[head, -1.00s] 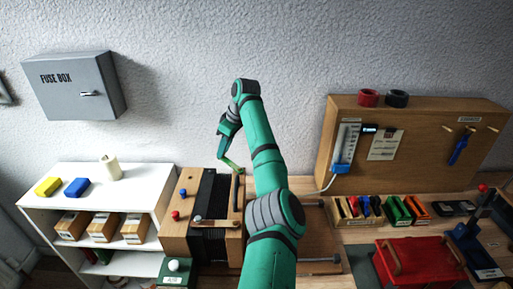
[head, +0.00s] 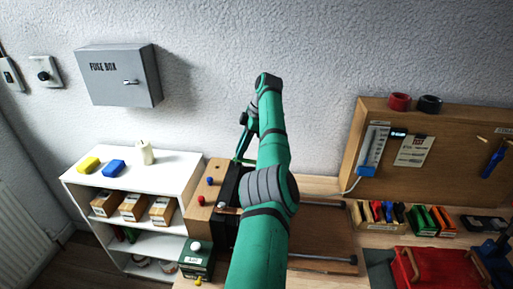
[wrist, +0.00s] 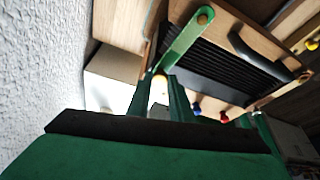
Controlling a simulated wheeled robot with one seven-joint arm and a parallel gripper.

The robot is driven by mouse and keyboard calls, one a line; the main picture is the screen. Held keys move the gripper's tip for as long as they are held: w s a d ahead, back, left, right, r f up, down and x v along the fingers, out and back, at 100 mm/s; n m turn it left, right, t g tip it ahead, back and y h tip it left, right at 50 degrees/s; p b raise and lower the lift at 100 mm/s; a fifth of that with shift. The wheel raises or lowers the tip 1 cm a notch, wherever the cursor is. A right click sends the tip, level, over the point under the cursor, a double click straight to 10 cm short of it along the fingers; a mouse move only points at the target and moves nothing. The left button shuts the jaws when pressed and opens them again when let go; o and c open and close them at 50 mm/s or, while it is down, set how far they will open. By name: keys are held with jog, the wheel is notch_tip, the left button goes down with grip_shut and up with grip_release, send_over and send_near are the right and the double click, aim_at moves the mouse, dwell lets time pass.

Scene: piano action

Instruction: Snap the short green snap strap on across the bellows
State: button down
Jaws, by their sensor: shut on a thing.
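My gripper (wrist: 160,95) is shut on the short green snap strap (wrist: 182,44), which sticks out past the fingertips in the wrist view. A round brass-coloured snap shows at its far end. The black pleated bellows (wrist: 225,72) lie just beyond and to the right, in a wooden case. The strap's far end overlaps the case's edge in the picture; I cannot tell whether it touches. In the head view my gripper (head: 242,150) is above the back of the bellows (head: 231,188), which my arm partly hides. The strap is hard to make out there.
The wooden case has a blue knob (head: 209,181) and a red knob (head: 201,200). A white shelf (head: 170,168) with yellow and blue blocks stands left. A wooden panel (head: 440,145) and coloured racks stand right. The wall is close behind my gripper.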

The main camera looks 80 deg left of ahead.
jog(key=shift+s+d+n+h, duration=0.15)
jog(key=shift+d+n+h, duration=0.15)
jog(key=shift+d+n, duration=0.4)
jog(key=shift+a, duration=0.1)
jog(key=c, duration=1.6)
grip_release()
jog(key=shift+r, duration=0.1)
